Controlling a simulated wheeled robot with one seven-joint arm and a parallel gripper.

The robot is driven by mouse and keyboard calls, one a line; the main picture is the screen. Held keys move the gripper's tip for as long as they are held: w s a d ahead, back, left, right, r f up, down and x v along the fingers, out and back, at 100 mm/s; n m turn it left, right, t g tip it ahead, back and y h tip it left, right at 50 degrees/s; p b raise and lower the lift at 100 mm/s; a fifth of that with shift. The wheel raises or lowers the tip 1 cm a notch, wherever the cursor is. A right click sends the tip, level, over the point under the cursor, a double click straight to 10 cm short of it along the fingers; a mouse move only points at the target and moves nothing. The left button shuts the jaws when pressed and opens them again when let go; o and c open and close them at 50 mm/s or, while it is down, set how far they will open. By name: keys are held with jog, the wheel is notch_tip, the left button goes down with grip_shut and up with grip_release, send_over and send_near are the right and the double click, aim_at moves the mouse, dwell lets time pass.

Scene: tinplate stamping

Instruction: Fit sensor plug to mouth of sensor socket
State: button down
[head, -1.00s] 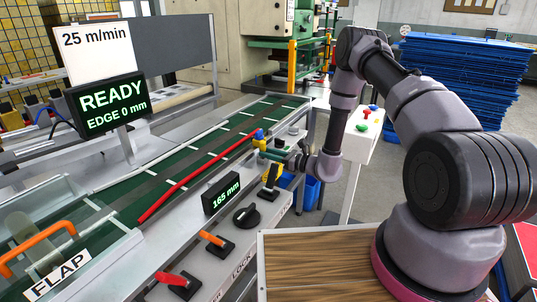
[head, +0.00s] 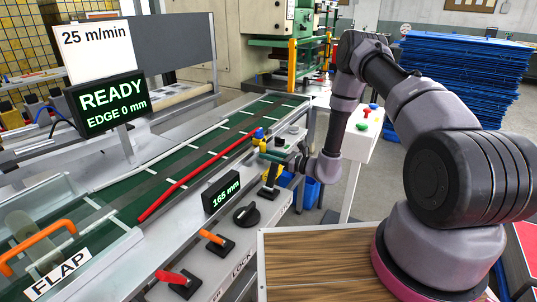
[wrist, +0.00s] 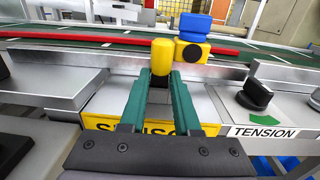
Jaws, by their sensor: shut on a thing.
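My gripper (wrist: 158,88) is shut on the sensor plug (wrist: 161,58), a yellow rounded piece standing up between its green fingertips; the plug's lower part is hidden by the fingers. A blue-and-yellow block (wrist: 193,30), which looks like the sensor socket, stands just beyond and to the right in the wrist view. A dark round mouth (wrist: 191,53) faces the camera on its yellow part. The plug appears apart from the mouth, left of it. In the head view the block (head: 259,134) is at the belt's near edge, with my gripper (head: 273,156) close to it.
A yellow label (wrist: 100,123), partly hidden, is below the gripper. A black tension knob (wrist: 257,92) stands to the right. A red strip (head: 190,180) lies along the green belt (head: 150,187). A 165 mm display (head: 221,197) and several levers line the front panel.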

jog(key=shift+f, duration=0.25)
jog(key=c, duration=0.5)
grip_release()
jog(key=shift+f, duration=0.1)
jog(key=shift+c, duration=0.2)
jog(key=v, duration=1)
jog(key=shift+s+d, duration=0.3)
